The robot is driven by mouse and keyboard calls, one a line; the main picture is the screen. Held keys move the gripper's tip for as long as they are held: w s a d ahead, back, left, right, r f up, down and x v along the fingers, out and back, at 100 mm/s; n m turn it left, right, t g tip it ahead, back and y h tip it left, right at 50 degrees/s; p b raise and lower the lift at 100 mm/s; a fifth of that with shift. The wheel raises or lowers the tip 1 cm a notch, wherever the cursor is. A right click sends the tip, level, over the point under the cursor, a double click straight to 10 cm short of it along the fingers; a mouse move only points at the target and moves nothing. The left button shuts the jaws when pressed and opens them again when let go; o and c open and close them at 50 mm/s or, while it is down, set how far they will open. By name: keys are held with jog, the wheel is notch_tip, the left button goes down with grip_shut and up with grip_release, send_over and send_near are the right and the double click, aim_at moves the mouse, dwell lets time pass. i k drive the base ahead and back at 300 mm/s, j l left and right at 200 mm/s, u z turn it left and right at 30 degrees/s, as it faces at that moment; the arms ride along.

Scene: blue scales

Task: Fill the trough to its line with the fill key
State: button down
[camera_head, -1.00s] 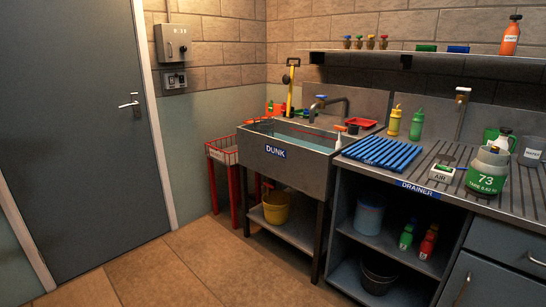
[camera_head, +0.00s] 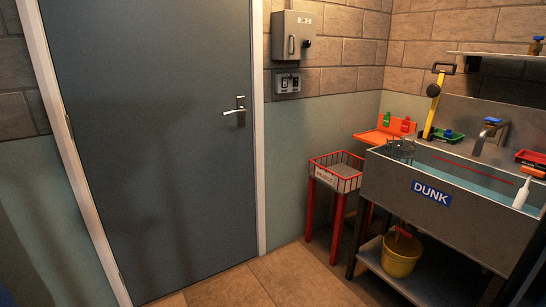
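The trough (camera_head: 395,180) is a grey metal sink with a blue DUNK label, at the right of the head view. Blue-green water (camera_head: 480,184) stands in it. A red line (camera_head: 462,166) shows along its inner back wall, above the water. A tap (camera_head: 483,135) with a blue top stands behind the trough. A yellow and black upright tool (camera_head: 434,100) stands at the trough's back left. I cannot make out which thing is the fill key. My gripper is not in view.
A red-legged stand with a wire basket (camera_head: 336,175) stands left of the trough. An orange shelf (camera_head: 380,136) holds small red and green items. A yellow bucket (camera_head: 401,255) sits below the trough. A grey door (camera_head: 150,130) is at left. The floor before it looks clear.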

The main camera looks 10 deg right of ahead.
aim_at(493, 121)
jog(key=i+z, duration=0.2)
jog(key=i, duration=0.25)
jog(key=i+j+z, duration=0.2)
jog(key=i, duration=0.25)
jog(key=i+j+z, duration=0.2)
jog(key=i, duration=0.25)
jog(key=i+j+z, duration=0.15)
jog(key=i+z, duration=0.15)
jog(key=z, duration=0.2)
jog(key=i+j+z, duration=0.2)
jog(key=z, duration=0.25)
jog(key=i+j+z, duration=0.2)
jog(key=j+z, duration=0.3)
jog(key=i+j+z, duration=0.15)
jog(key=j+z, duration=0.2)
jog(key=z, duration=0.15)
jog(key=j+z, duration=0.4)
jog(key=j, duration=0.15)
jog(key=j+z, duration=0.4)
jog(key=j, duration=0.15)
